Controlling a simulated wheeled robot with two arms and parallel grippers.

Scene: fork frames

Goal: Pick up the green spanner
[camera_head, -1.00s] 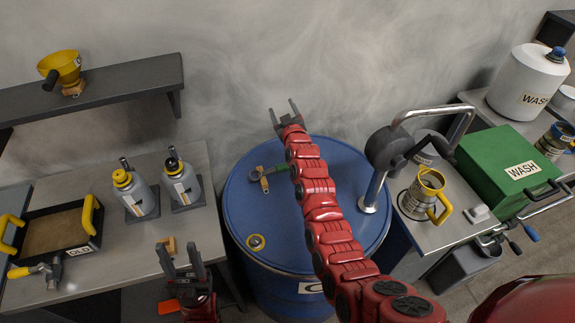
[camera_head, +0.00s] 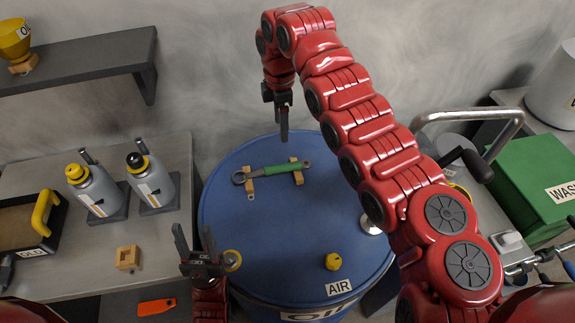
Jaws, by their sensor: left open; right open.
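The green spanner (camera_head: 272,171) rests across two small wooden blocks on top of the blue drum (camera_head: 225,205). It has a green grip and dark metal ends, and lies nearly level in the picture. My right gripper (camera_head: 284,135) points down over the drum's far edge, just above the spanner in the picture, apart from it and empty. Its jaws are seen edge-on. My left gripper (camera_head: 193,237) is open and empty at the drum's near left edge, fingers pointing up in the picture, well short of the spanner.
Two bottles (camera_head: 150,181) and a wooden block (camera_head: 128,257) stand on the left bench. A curved metal handle (camera_head: 470,112) stands at right. The drum's middle is clear.

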